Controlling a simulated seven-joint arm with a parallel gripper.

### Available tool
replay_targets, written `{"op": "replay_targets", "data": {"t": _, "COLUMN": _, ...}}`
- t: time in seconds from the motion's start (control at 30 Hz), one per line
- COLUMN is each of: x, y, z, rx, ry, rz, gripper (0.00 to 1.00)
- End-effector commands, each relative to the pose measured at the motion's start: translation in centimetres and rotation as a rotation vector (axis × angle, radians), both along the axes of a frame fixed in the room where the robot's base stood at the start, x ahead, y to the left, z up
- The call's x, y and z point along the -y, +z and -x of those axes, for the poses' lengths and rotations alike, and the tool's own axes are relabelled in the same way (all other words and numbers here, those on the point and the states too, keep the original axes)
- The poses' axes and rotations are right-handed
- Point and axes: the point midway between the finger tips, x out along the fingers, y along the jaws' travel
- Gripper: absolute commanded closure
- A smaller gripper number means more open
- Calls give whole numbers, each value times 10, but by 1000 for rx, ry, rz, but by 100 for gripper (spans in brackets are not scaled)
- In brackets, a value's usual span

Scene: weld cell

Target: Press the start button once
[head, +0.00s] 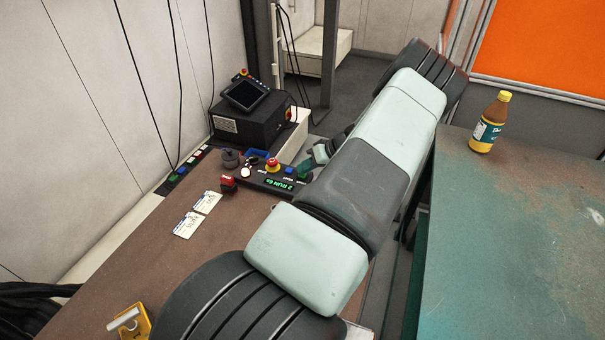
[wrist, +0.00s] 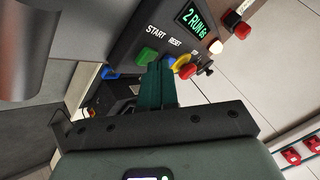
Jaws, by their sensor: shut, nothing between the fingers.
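The control box (head: 262,181) sits on the brown bench, its lit display (wrist: 194,19) reading "2 RUN 6s". In the wrist view the green start button (wrist: 146,56) is under the label START, beside the blue reset button (wrist: 169,61) and the red emergency stop (wrist: 188,71) on its yellow base. My gripper (wrist: 157,68) is shut and empty, its teal fingertips close by the start and reset buttons. I cannot tell whether they touch either one. In the head view my gripper (head: 308,164) is at the right end of the box, partly hidden by my arm.
A black unit with a tilted screen (head: 244,95) stands behind the box. White cards (head: 189,224) and a red block (head: 228,184) lie left of it. A bottle (head: 490,122) stands on the green table (head: 520,230) at the right. A yellow item (head: 133,322) is at the front.

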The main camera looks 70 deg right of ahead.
Motion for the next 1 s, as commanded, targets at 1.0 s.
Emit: {"op": "replay_targets", "data": {"t": 1.0, "x": 0, "y": 51, "z": 0, "rx": 0, "ry": 0, "rz": 2, "gripper": 100}}
